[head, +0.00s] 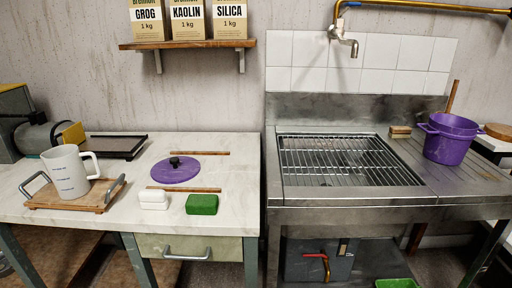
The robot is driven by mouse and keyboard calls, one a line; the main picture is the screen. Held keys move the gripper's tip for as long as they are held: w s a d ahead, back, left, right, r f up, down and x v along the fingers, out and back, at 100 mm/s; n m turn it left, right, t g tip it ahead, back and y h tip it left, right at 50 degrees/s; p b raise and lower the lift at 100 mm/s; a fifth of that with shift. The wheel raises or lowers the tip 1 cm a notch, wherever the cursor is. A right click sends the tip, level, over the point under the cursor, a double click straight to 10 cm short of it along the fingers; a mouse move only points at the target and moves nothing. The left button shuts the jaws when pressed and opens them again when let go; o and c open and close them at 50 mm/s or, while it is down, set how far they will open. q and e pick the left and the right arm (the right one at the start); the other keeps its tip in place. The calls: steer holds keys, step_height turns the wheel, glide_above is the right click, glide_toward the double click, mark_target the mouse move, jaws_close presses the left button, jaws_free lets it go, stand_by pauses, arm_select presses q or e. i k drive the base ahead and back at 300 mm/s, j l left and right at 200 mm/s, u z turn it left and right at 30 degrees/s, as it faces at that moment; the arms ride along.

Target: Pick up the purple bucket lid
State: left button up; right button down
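The purple bucket lid (188,172) lies flat on the white marbled worktop on the left. It is a round disc with a small black knob (175,161) on top. A purple bucket (449,139) with side handles stands on the steel drainboard at the right, and a wooden stick rises behind it. Neither of my grippers shows in the head view.
Wooden sticks lie behind and in front of the lid (202,153). A white block (153,200) and a green block (202,204) sit near the worktop's front edge. A white jug (68,172) stands on a handled wooden tray (42,203) at left. A steel sink (350,194) adjoins.

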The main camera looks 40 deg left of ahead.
mark_target(174, 171)
steer(key=u, duration=1.85)
steer(key=z, duration=1.85)
steer(key=k+j, duration=0.2)
steer(key=k+j+u, duration=0.1)
steer(key=j, duration=0.35)
steer(key=k+j, duration=0.45)
steer(key=j, duration=0.2)
steer(key=k+j+u, duration=0.1)
steer(key=j, duration=0.25)
steer(key=k, duration=0.05)
